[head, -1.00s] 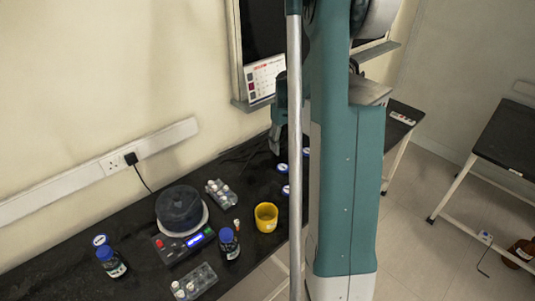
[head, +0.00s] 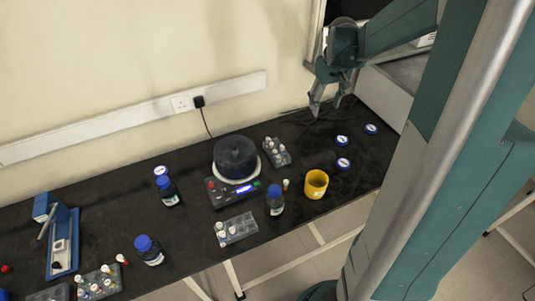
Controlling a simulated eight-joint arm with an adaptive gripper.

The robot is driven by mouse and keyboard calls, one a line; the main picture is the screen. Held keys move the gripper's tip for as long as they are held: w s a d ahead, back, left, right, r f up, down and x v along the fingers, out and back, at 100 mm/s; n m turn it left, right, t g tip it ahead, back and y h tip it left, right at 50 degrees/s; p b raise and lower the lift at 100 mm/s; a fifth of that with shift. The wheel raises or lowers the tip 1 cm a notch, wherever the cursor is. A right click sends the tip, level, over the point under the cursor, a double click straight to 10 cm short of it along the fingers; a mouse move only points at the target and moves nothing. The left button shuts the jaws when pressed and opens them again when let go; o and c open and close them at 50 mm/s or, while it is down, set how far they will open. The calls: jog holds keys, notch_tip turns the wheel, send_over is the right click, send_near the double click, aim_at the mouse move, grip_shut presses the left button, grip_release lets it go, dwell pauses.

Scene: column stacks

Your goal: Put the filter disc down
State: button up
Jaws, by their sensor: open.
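Three small round blue discs with white centres lie flat on the right part of the black bench: one nearest the gripper (head: 341,140), one farther right (head: 371,128) and one nearer the front (head: 343,164). I cannot tell whether any of them is the filter disc. My gripper (head: 326,108) points down over the back of the bench, near the wall, behind and left of these discs. Its two fingers are spread apart, and I see nothing between them. Its exact height above the bench is hard to judge.
A yellow cup (head: 316,185) stands at the bench's front edge. Left of it are a blue-capped bottle (head: 275,201), a device with a dark round top (head: 236,156) and vial racks (head: 277,152). A grey box (head: 391,92) stands right of the gripper.

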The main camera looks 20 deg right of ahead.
jog(key=s+a+r+t, duration=0.1)
jog(key=s+a+r, duration=0.15)
jog(key=a, duration=0.35)
jog(key=s+a+r, duration=0.1)
jog(key=a+r, duration=0.2)
jog(key=a, duration=0.2)
jog(key=s+a+r+n+t, duration=0.1)
jog(key=s+a+t, duration=0.1)
jog(key=s+a, duration=0.6)
jog(key=s+a+r+t, duration=0.2)
jog(key=s+a, duration=0.7)
jog(key=a, duration=0.6)
jog(key=shift+n+t+y, duration=0.4)
jog(key=shift+o, duration=0.2)
